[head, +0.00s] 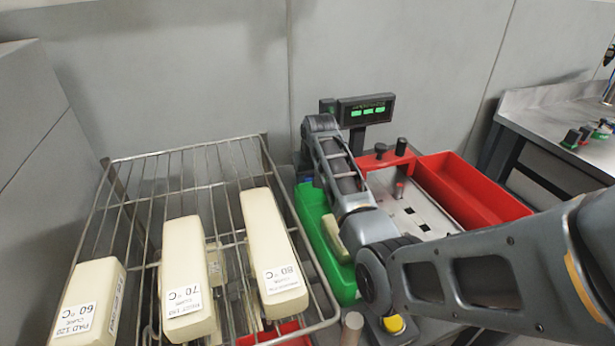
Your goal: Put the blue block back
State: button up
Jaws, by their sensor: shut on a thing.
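My arm reaches in from the right and bends over the green tray (345,292). Its far end points down at the tray's back end, where my gripper (315,181) is mostly hidden behind the arm. I cannot tell whether the block touches the tray. A cream piece (335,236) lies in the tray, partly covered by my arm.
At left a wire rack (150,157) holds cream blocks labelled 60 °C (90,300), 70 °C (185,270) and 80 °C (265,250). A red bin (470,190) and a white perforated plate (405,215) lie right of the tray. A display (365,110) stands behind. A steel bench (545,115) is far right.

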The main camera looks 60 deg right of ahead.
jog(key=o, duration=1)
jog(key=shift+f, duration=0.1)
jog(key=v, duration=1.2)
